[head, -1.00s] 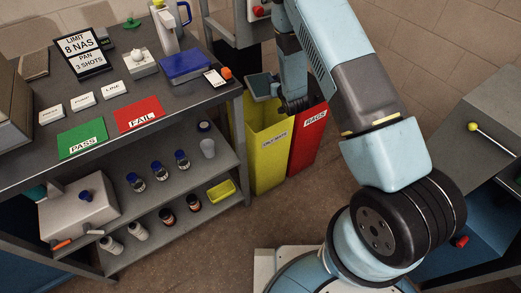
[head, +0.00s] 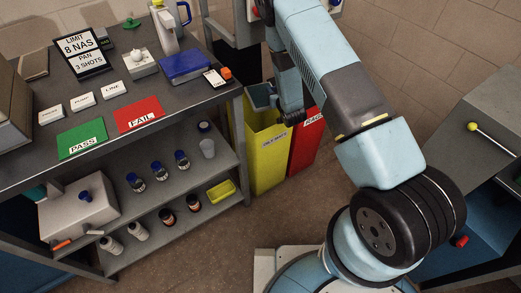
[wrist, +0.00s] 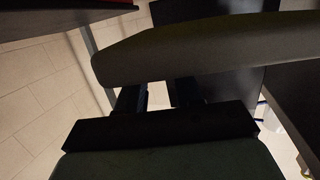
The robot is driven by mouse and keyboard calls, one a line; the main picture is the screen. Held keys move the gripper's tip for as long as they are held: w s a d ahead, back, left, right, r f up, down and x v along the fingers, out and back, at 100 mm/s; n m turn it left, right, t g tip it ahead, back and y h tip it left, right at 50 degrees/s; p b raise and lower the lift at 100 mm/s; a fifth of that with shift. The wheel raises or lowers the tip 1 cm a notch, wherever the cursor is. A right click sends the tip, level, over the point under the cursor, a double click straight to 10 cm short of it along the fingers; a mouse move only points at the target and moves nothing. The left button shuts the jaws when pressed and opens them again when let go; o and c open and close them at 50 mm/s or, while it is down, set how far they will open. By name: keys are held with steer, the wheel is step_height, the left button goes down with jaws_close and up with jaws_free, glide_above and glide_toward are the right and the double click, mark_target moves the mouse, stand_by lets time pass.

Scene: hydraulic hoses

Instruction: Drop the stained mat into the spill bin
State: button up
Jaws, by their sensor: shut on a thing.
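My gripper (head: 290,116) is low over the mouths of the two bins, near the border between yellow and red. In the wrist view its fingers (wrist: 158,92) are shut on the mat (wrist: 205,48), a dull grey, thick, rounded-edged slab lying across them. No stain can be made out on it in this dim view. The yellow bin (head: 266,165) stands beside the bench with a white label too small to read surely; I take it as the spill bin. In the head view, the mat is mostly hidden or hard to separate from my gripper.
A red bin (head: 304,150) labelled RAGS stands right against the yellow one. The grey bench (head: 220,103) with bottles on its lower shelf is close on the left. A grey cabinet (head: 475,160) stands at the right. Floor in front of the bins is clear.

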steer(key=o, duration=1.2)
steer(key=shift+s, duration=0.1)
steer(key=v, duration=1.3)
steer(key=shift+s+d, duration=0.15)
steer(key=shift+s, duration=0.1)
steer(key=shift+w, duration=0.1)
